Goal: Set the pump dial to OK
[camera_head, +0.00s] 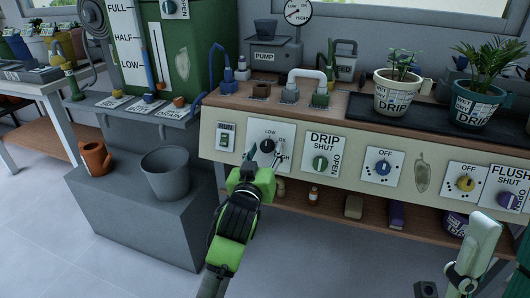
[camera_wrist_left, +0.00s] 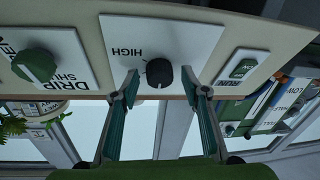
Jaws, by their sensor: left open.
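The pump dial (camera_head: 267,145) is a black knob on a white plate on the bench's cream front panel. LOW, OK and HIGH are printed around it, with OK partly hidden. It also shows upside down in the left wrist view (camera_wrist_left: 159,73); I cannot tell clearly which mark it points to. My left gripper (camera_head: 266,157) is open in front of the dial, one finger on each side. In the left wrist view, the dial shows between the open fingertips (camera_wrist_left: 160,82), with gaps on both sides. A pale green part of my right arm shows at lower right; its jaws are unclear.
A RUN switch (camera_head: 226,136) sits left of the dial plate, and a green DRIP knob (camera_head: 320,163) sits to its right. A pump (camera_head: 265,56) and gauge (camera_head: 298,11) stand behind. A grey bucket (camera_head: 166,173) stands on the grey block (camera_head: 145,220) at left.

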